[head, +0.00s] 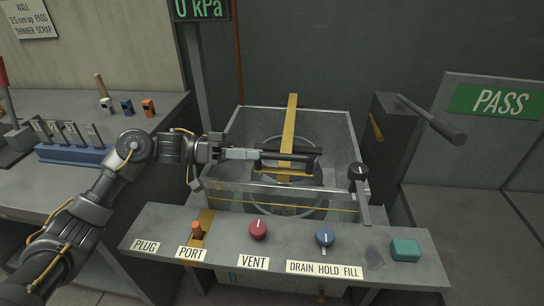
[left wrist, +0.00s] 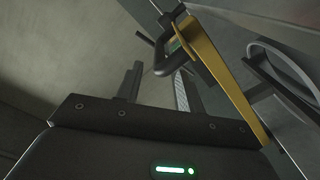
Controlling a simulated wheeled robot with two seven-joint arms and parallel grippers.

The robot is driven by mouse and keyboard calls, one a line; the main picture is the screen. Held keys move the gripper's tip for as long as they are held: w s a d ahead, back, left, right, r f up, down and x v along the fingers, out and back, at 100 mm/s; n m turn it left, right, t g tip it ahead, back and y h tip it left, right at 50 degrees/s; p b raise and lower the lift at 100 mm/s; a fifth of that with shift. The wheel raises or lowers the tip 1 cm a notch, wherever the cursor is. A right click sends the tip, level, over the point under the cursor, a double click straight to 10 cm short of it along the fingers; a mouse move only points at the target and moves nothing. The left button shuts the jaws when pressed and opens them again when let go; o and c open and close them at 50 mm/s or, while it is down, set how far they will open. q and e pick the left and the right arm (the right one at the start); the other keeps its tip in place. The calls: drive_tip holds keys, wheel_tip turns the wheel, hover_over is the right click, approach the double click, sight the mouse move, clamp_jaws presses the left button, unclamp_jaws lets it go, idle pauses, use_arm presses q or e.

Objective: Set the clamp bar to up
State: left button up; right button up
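The clamp bar (head: 291,118) looks like the yellow bar lying across the open clear-walled tank, with a short yellow crosspiece at its near end. It also shows in the left wrist view (left wrist: 222,75), slanting past the right side of the fingers, with a dark loop at its upper end. My left gripper (head: 312,161) reaches in from the left over the tank, its dark fingers near the bar's near end. In the left wrist view its fingers (left wrist: 158,82) stand apart with nothing seen between them. Contact with the bar cannot be told. My right gripper is out of view.
A front panel carries an orange plug (head: 197,230), a red knob (head: 258,230), a blue knob (head: 325,237) and a teal button (head: 405,250). A black-knobbed lever (head: 359,174) stands at the tank's right front corner. A long-handled dark lever (head: 432,120) projects farther right.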

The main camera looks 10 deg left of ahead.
sight(273, 155)
use_arm(q)
drive_tip(key=d+b, duration=0.1)
drive_tip(key=d, duration=0.3)
drive_tip(key=shift+d, duration=0.75)
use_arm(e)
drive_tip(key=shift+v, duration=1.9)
use_arm(q)
clamp_jaws()
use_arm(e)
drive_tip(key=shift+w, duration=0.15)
